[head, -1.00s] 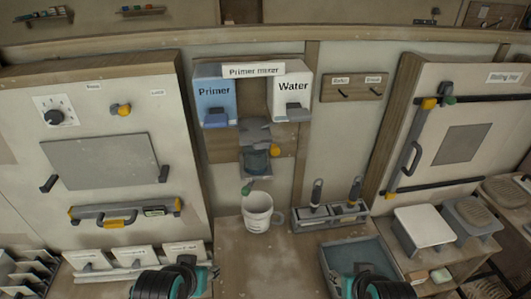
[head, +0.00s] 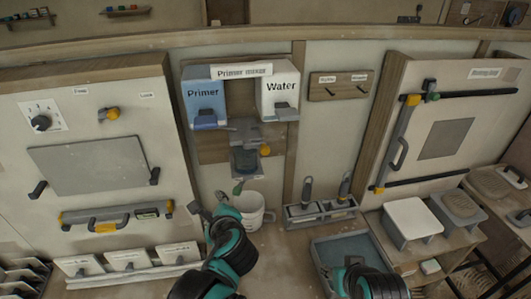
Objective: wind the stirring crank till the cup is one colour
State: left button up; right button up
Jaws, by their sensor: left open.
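The primer mixer (head: 241,71) hangs on the wall with a blue Primer box (head: 203,98) and a white Water box (head: 280,93). Below them is a grey mixing unit (head: 245,135) with a yellow knob (head: 264,150) on its right. A small green-ended handle (head: 238,187) sticks out under it, just above the cup. The white cup (head: 258,212) stands upright on the bench, its left side hidden by my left arm; its contents cannot be made out. My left gripper (head: 208,206) is open and empty, left of the cup and handle. My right gripper (head: 352,264) is low at the tray; its fingers are unclear.
A rack with two tools (head: 320,210) stands right of the cup. A grey tray (head: 325,250) lies in front of it. A left panel (head: 87,165) and a right board (head: 446,138) flank the mixer. Little bench is free around the cup.

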pick_arm(q)
jog(key=w+d+r+m+t, duration=0.4)
jog(key=d+r+m, duration=0.1)
jog(key=d+m, duration=0.4)
jog(key=m+t+h, duration=0.1)
jog(key=m+t, duration=0.1)
jog(key=m, duration=0.4)
send_near(266, 152)
jog(key=x, duration=0.2)
jog(key=b+x, duration=0.1)
jog(key=x, duration=0.6)
jog(key=shift+w+a+f, duration=0.1)
jog(key=shift+w, duration=0.1)
grip_shut()
